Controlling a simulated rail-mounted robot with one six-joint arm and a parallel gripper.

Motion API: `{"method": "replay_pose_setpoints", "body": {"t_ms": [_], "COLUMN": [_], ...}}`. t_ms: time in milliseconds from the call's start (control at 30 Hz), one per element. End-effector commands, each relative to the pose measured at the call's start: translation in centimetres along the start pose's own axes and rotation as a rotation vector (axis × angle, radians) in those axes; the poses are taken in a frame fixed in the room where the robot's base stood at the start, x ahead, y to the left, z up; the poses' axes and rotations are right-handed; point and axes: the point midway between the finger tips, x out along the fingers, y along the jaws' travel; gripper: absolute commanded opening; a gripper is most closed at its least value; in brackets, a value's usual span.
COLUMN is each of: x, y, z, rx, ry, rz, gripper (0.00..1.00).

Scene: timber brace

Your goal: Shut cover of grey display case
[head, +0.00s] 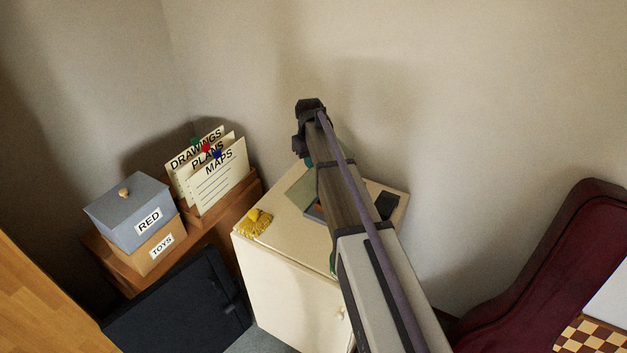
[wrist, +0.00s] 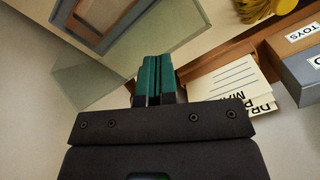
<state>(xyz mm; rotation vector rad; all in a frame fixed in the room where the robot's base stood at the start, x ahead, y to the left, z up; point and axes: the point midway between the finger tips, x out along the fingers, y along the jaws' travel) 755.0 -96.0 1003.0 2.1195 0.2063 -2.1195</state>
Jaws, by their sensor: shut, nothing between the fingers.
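The grey display case (head: 314,211) sits on top of a cream cabinet, mostly hidden behind my arm in the head view. In the wrist view its grey frame and brown inside (wrist: 98,22) show at the top left. A clear greenish cover (head: 301,189) stands raised from the case; it also shows in the wrist view (wrist: 85,88) as a see-through panel. My gripper (wrist: 152,72) is shut and empty, its teal fingers close to the cover's edge. I cannot tell whether they touch it. In the head view the fingers (head: 309,162) are partly hidden.
The cream cabinet (head: 285,238) also carries a yellow tasselled item (head: 256,222) and a dark small object (head: 387,206). Labelled boxes (head: 148,221) and upright cards (head: 217,172) stand to the left. Walls close in behind. A maroon case (head: 545,265) is at right.

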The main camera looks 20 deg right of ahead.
Motion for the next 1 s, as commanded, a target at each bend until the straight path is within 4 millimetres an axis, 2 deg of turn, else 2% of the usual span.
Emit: {"method": "replay_pose_setpoints", "body": {"t_ms": [400,1000], "x": [1.4,2.2], "y": [0.2,0.2], "z": [0.6,1.2], "rx": [0.000,-0.004], "ry": [0.000,-0.001], "rz": [-0.002,-0.007], "gripper": [0.00,0.00]}}
